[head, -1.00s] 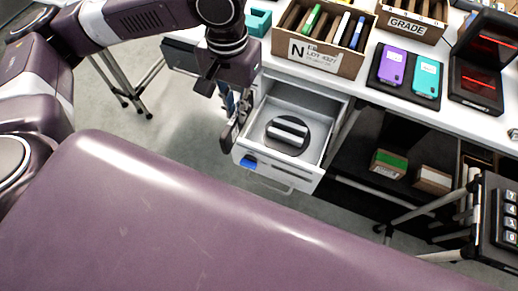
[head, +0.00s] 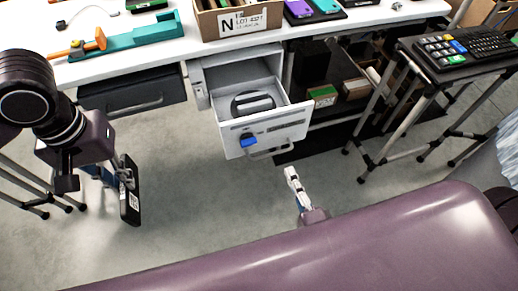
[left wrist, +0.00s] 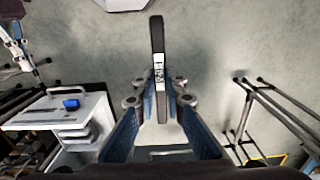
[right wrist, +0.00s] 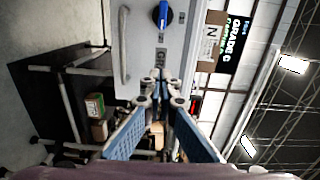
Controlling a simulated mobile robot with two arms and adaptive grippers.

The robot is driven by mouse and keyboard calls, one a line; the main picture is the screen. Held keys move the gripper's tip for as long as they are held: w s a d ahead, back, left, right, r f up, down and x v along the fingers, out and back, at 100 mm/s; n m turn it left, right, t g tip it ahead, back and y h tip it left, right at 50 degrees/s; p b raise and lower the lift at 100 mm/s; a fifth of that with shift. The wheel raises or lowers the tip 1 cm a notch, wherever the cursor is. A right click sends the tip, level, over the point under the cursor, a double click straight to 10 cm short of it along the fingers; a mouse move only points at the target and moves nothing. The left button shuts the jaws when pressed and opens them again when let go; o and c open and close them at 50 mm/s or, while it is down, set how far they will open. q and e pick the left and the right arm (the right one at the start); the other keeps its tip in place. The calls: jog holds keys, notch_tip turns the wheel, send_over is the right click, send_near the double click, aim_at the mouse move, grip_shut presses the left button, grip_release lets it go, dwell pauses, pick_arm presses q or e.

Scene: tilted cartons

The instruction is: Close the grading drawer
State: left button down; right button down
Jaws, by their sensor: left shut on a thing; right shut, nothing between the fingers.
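The grading drawer (head: 262,130) is a pale drawer pulled out below the white bench. Its front has a blue knob (head: 248,141) and a bar handle (head: 270,152). A dark round piece with a light bar across it (head: 253,103) lies inside. The drawer also shows in the left wrist view (left wrist: 55,118). My left gripper (head: 124,178) is shut on a black, flat, labelled slab (head: 131,205), held upright left of the drawer and apart from it. My right gripper (head: 291,175) is shut and empty in front of the drawer; the right wrist view shows the handle (right wrist: 123,45) close ahead.
A dark closed drawer (head: 135,95) hangs under the bench to the left. A carton marked N (head: 240,21) stands on the bench above. A stand with a keypad (head: 450,50) is at the right. Open floor lies between my arms.

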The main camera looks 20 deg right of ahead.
pick_arm(q)
jog(key=shift+s+a, duration=0.1)
jog(key=shift+r+p, duration=0.45)
jog(key=shift+p, duration=0.05)
pick_arm(e)
send_near(271, 128)
jog(key=w, duration=0.7)
jog(key=shift+f, duration=0.15)
jog(key=shift+w, duration=0.1)
